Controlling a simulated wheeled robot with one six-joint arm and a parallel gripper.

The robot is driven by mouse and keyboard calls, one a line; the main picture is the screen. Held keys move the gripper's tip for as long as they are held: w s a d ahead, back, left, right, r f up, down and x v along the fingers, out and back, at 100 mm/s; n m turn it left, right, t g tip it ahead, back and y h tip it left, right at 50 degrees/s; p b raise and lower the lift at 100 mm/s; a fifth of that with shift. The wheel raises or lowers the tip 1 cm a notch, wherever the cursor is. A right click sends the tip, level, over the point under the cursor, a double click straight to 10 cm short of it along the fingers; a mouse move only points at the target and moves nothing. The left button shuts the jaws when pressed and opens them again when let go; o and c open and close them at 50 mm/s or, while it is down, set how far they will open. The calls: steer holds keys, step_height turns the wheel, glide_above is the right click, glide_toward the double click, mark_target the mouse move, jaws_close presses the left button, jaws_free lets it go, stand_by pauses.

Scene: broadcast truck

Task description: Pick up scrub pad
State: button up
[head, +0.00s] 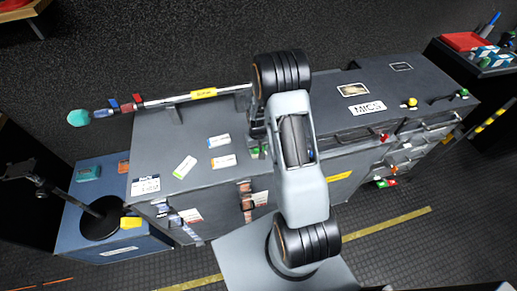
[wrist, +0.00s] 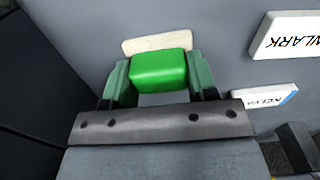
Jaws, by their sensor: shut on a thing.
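The scrub pad is most likely the bright green block (wrist: 158,70) between my fingers in the wrist view. A beige strip (wrist: 160,43) shows along its far edge; I cannot tell whether it belongs to the pad. My gripper (wrist: 157,78) is shut on the green block, one finger against each side. In the head view my gripper (head: 257,138) is beside my arm, at the top of the grey case, and a small bit of green (head: 255,152) shows at its tips. My arm hides most of that spot. I cannot tell whether the block touches the case.
The grey case (head: 290,110) carries several small white labelled pieces (head: 219,141) and a MICS label (head: 368,108). A blue case (head: 98,168) with a black stand base (head: 102,220) is at left.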

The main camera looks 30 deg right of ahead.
steer(key=shift+r, duration=0.4)
steer(key=s+a+r+b, duration=0.1)
steer(key=s+a+r, duration=0.1)
steer(key=s+r, duration=0.4)
steer(key=s+a+r+b, duration=0.1)
steer(key=s+a+r, duration=0.1)
steer(key=s+r, duration=0.3)
steer(key=shift+s+a+r, duration=0.35)
steer(key=shift+s+a, duration=0.05)
steer(key=shift+s, duration=0.7)
